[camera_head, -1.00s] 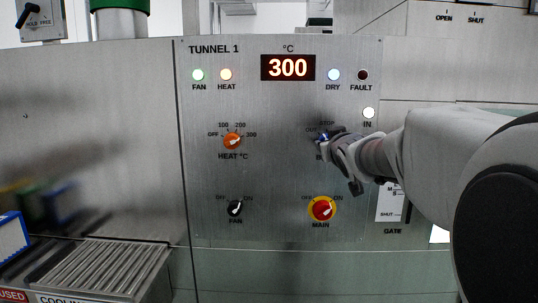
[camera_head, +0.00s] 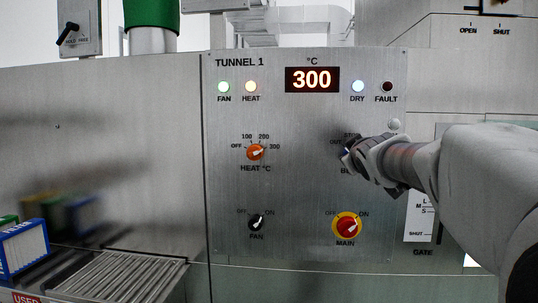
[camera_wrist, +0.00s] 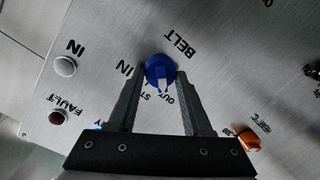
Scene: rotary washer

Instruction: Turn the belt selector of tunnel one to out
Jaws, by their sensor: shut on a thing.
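The belt selector is a blue knob with a white pointer, seen in the wrist view (camera_wrist: 159,70) with BELT, IN, STOP and OUT printed around it. Its pointer points down in that view, towards the STOP and OUT lettering, which is partly covered; it looks close to OUT. My gripper (camera_wrist: 160,76) is shut on the knob, one finger on each side. In the head view my gripper (camera_head: 350,155) hides most of the knob and part of its lettering. The TUNNEL 1 panel (camera_head: 300,200) carries the selector.
The IN lamp (camera_head: 394,124) looks unlit. The orange heat knob (camera_head: 256,152), the black fan knob (camera_head: 257,222) and the red main switch (camera_head: 347,226) are on the same panel. The display (camera_head: 312,79) reads 300. A roller conveyor (camera_head: 125,275) is at lower left.

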